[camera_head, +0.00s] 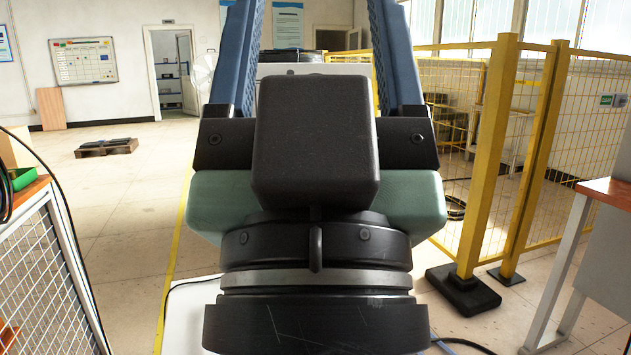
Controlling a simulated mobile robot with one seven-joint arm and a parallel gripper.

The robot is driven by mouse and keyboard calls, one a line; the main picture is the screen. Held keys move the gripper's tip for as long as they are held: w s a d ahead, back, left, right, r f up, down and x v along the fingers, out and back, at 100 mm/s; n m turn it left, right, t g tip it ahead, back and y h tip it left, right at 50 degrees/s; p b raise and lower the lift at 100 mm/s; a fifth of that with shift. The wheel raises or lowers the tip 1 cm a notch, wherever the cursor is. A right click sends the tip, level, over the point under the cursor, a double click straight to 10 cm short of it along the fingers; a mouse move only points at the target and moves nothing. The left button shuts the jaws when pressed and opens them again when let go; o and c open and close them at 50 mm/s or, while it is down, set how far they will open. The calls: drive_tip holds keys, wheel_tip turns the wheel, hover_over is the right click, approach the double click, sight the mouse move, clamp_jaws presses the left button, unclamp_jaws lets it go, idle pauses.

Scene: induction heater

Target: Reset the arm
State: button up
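My gripper (313,25) fills the middle of the camera_head view, seen from behind its dark body and green housing. Its two blue fingers stand wide apart and run up past the top edge, so their tips are out of the picture. Between the fingers I see no held object, only the background. A white surface or machine (285,69) with a dark round thing behind it shows farther off in the gap. It is mostly hidden by my gripper, and I cannot tell what it is.
A yellow mesh fence (575,130) stands at the right, with an orange-topped bench (612,190) nearer. A mesh-sided cart (40,275) with a green bin (22,178) is at the left. A low pallet (106,148) lies farther back. The floor at left centre is clear.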

wheel_tip(320, 180, up, 35)
drive_tip(key=p, duration=3.3)
drive_tip(key=shift+r, duration=0.15)
drive_tip(key=shift+w, duration=0.1)
